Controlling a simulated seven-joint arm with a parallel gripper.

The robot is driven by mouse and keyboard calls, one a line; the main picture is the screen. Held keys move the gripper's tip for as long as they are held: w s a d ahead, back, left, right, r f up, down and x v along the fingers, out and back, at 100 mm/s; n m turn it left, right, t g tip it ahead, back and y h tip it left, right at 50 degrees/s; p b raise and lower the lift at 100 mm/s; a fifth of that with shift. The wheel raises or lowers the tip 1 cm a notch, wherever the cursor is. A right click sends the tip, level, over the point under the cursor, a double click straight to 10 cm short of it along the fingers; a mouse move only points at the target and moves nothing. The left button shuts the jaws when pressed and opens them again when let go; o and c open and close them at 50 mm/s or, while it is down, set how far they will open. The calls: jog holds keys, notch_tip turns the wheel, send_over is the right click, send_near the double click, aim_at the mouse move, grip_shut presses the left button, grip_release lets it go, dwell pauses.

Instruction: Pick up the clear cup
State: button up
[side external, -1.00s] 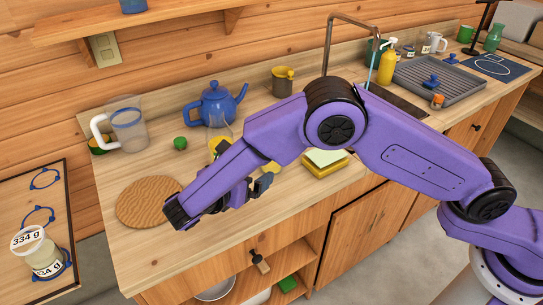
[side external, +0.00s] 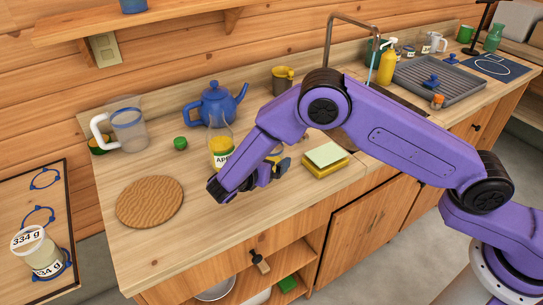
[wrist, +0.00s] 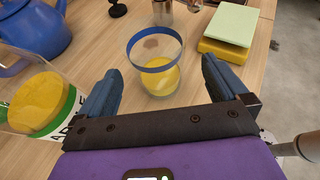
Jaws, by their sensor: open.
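The clear cup (wrist: 155,68) has a blue band at its rim and yellow showing through its lower part. It stands upright on the wooden counter in the wrist view. My gripper (wrist: 162,70) is open and empty, with one blue finger on each side of the cup's near side. The cup is just ahead, and I see no finger closed on it. In the side view my gripper (side external: 280,165) is low over the counter, and my arm hides most or all of the cup.
A sponge stack (side external: 326,159) lies to the right. A clear pitcher (side external: 128,130), green lime (side external: 180,143) and round woven mat (side external: 150,202) are at left.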

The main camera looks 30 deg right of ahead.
jog(key=shift+f+x, duration=0.15)
jog(key=shift+x, duration=1.15)
jog(key=shift+f+x, duration=0.15)
jog(key=shift+x, duration=1.1)
jog(key=shift+a, duration=0.15)
jog(key=c, duration=1.1)
